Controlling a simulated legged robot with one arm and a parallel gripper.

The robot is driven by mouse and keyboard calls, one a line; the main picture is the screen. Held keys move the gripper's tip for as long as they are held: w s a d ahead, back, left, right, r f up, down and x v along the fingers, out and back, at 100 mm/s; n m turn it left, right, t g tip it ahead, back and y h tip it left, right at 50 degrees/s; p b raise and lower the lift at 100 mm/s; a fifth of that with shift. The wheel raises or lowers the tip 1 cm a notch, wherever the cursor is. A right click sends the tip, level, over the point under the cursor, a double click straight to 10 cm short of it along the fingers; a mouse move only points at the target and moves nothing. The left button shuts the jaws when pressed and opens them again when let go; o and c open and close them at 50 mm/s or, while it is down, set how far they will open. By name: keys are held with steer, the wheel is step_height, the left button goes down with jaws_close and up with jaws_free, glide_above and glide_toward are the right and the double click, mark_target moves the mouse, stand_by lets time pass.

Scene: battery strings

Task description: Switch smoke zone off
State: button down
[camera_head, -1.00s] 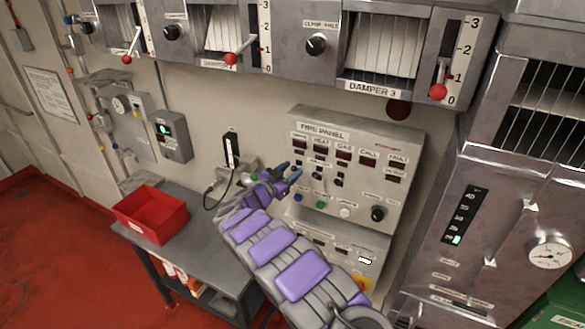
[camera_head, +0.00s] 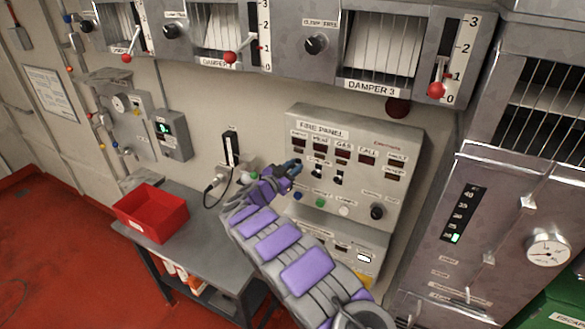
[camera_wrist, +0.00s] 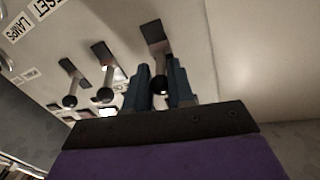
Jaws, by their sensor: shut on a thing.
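The grey fire panel (camera_head: 408,150) is on the wall, with a row of labelled indicator windows. Two of its toggle switches show under the heat window (camera_head: 317,171) and the gas window (camera_head: 339,177). The leftmost toggle, in the smoke column, is hidden behind my gripper (camera_head: 293,166) in the head view. In the wrist view, this smoke zone switch (camera_wrist: 160,86) has its dark round tip between the two blue fingers of my gripper (camera_wrist: 161,85), which are shut on it. Two other toggles (camera_wrist: 107,97) (camera_wrist: 70,100) stand free to its left there.
Damper levers with red knobs (camera_head: 436,90) stick out above the panel. Coloured buttons (camera_head: 320,202) and a black knob (camera_head: 377,212) lie below the toggles. A grey table with a red bin (camera_head: 152,212) stands at left. A plug and cable (camera_head: 211,187) are near my arm.

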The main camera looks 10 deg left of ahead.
steer(key=shift+a, duration=0.1)
steer(key=f+t+h+b, duration=0.1)
steer(key=b, duration=0.2)
steer(key=shift+s+f+t, duration=0.1)
steer(key=shift+f+t, duration=0.15)
steer(key=shift+t, duration=0.05)
step_height(320, 180, down, 3)
steer(key=m+t+h+b, duration=0.3)
steer(key=t+h+b, duration=0.1)
steer(key=b, duration=0.6)
steer(key=shift+t+h+b, duration=0.35)
steer(key=shift+t+h, duration=0.05)
steer(key=shift+h, duration=0.1)
steer(key=shift+f+m+t+h+b, duration=0.15)
steer(key=shift+m+t+h+b, duration=0.25)
steer(key=shift+b, duration=0.75)
steer(key=shift+h, duration=0.4)
